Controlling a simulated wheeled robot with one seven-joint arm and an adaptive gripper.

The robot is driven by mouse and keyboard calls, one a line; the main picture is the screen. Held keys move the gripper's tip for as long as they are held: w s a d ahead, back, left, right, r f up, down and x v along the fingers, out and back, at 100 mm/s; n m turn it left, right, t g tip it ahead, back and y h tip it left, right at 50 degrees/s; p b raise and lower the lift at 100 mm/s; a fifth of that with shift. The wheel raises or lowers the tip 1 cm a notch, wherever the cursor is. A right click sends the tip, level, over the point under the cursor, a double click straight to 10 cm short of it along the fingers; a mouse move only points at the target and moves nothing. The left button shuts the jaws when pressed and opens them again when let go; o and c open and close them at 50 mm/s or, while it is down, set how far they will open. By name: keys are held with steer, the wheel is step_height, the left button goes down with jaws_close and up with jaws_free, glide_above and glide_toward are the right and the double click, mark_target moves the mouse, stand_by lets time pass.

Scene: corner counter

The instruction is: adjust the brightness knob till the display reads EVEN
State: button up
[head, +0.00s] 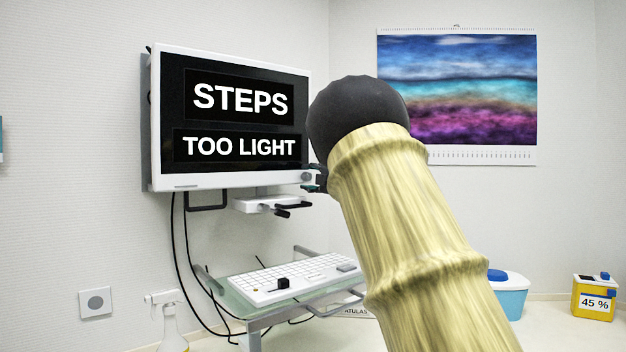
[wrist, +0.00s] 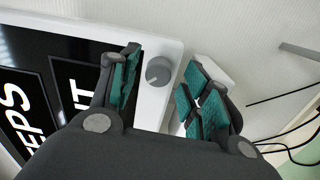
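The display (head: 240,182) is a white-framed screen on the wall. It reads "STEPS" above "TOO LIGHT". The knob is a round grey dial with a pale mark, on the white frame; it shows in the wrist view (wrist: 158,71) and, small, at the frame's lower right corner in the head view (head: 306,177). My gripper (wrist: 165,84) is open, its teal-padded fingers on either side of the knob, with gaps visible between pads and knob. In the head view my arm hides most of the gripper.
Below the display are a white bracket (head: 262,204) and hanging black cables. A keyboard (head: 300,278) lies on a glass shelf (head: 228,285). A spray bottle (head: 170,325), a blue-lidded tub (head: 510,295) and a yellow box (head: 594,298) stand on the counter.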

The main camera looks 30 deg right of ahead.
steer(key=shift+s, duration=0.1)
steer(key=s, duration=1.1)
steer(key=shift+s+d+f, duration=0.2)
steer(key=shift+s+d, duration=0.1)
steer(key=shift+s, duration=0.1)
